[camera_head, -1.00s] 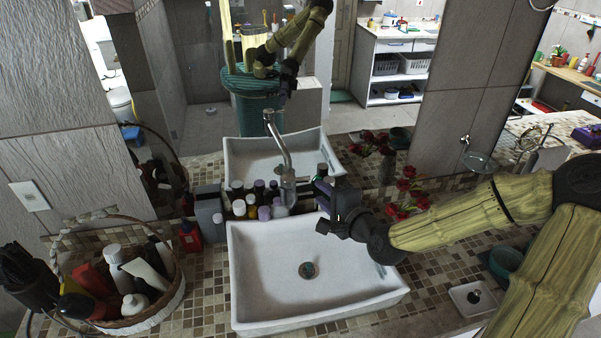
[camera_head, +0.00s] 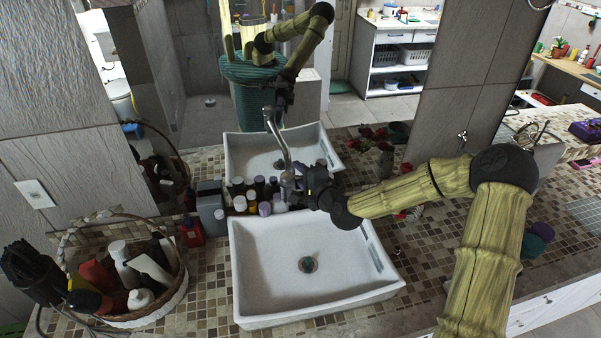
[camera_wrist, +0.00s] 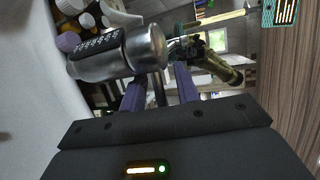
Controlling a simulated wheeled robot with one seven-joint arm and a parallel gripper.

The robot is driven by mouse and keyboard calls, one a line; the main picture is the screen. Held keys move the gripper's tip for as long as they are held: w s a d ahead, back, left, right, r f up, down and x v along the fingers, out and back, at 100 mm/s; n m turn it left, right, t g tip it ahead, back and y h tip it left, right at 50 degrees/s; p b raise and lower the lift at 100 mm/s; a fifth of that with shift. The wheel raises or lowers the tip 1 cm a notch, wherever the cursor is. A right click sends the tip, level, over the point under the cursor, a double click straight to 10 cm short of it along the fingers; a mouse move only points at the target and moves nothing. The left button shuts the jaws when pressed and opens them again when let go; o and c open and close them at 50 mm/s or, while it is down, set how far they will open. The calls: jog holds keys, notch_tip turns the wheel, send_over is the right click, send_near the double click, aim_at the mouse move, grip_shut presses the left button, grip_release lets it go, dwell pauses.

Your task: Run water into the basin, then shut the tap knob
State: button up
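The white basin (camera_head: 255,285) is on the mosaic counter, its round drain (camera_head: 308,264) uncovered. I see no water in it. The metal tap (camera_head: 279,145) rises behind the basin's back edge. In the wrist view, the tap's thick metal body (camera_wrist: 118,55) is close by on the left. My gripper (camera_head: 298,190) is at the tap's base, over the basin's back rim. In the wrist view, its purple fingers (camera_wrist: 160,88) stand apart, with a thin grey lever-like part, seemingly the tap knob (camera_wrist: 159,92), between them. Contact cannot be told.
Several small bottles (camera_head: 250,197) crowd behind the basin, left of the tap. A wicker basket (camera_head: 170,298) of toiletries stands to the left. A large mirror behind reflects the basin and my arm.

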grip_shut()
jog(key=shift+w+n+g+y+b, duration=0.15)
jog(key=shift+n+g+y+b, duration=0.15)
jog(key=shift+y+b, duration=0.1)
jog(key=shift+a+n, duration=0.1)
jog(key=shift+n, duration=0.2)
grip_release()
